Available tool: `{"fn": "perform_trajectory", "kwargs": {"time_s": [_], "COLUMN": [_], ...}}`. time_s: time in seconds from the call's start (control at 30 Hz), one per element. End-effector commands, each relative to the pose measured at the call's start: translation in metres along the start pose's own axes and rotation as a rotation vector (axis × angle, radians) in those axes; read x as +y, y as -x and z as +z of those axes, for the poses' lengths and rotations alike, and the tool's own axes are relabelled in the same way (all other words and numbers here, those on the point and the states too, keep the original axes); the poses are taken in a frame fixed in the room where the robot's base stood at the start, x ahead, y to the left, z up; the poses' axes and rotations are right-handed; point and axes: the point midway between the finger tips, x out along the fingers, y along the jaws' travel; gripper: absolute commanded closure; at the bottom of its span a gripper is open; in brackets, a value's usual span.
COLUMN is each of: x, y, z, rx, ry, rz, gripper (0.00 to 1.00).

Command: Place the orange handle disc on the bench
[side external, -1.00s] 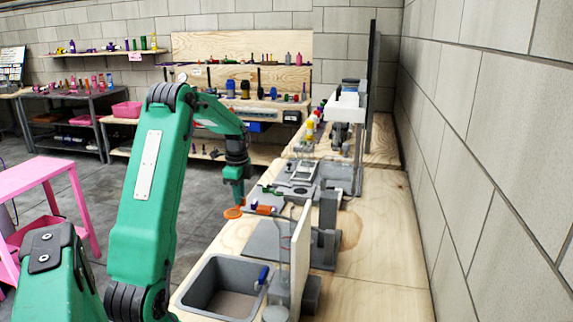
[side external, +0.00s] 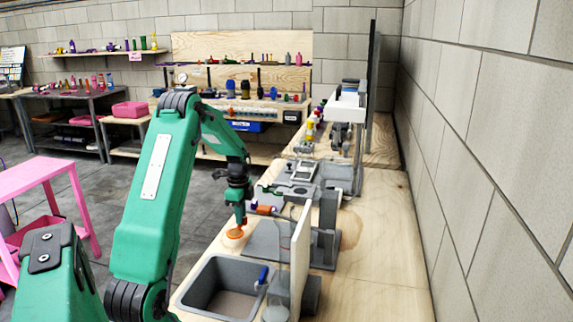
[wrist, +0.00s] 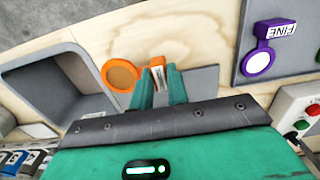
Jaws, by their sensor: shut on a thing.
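The orange handle disc (side external: 235,233) is a flat ring with a handle, low over the near left part of the wooden bench (side external: 375,285). In the wrist view the orange ring (wrist: 107,67) sticks out to the left of my fingers. My gripper (side external: 240,218) points down and is shut on the handle. In the wrist view its two green fingertips (wrist: 160,80) stand on either side of the handle, which carries a white label. I cannot tell whether the disc touches the wood.
A grey open bin (side external: 189,291) is set at the near left. A purple ring marked FINE (wrist: 261,58) lies on a grey plate to the right in the wrist view. An upright pale board (side external: 300,255) stands right of the bin. Bare wood shows around the disc.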

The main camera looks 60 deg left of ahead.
Motion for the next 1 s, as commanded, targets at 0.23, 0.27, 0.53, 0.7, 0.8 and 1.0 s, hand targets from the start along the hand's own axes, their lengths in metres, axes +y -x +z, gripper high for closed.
{"fn": "perform_trajectory", "kwargs": {"time_s": [0.23,0.27,0.53,0.7,0.8,1.0], "x": [0.001,0.001,0.000,0.000,0.000,0.000], "y": [-0.014,-0.018,-0.037,-0.037,-0.038,-0.040], "z": [0.000,0.000,0.000,0.000,0.000,0.000], "rx": [0.000,0.000,0.000,0.000,0.000,0.000], "ry": [0.000,0.000,0.000,0.000,0.000,0.000], "rz": [0.002,0.003,0.001,0.000,0.000,0.000], "gripper": [1.00,1.00,1.00,1.00,1.00,0.70]}}
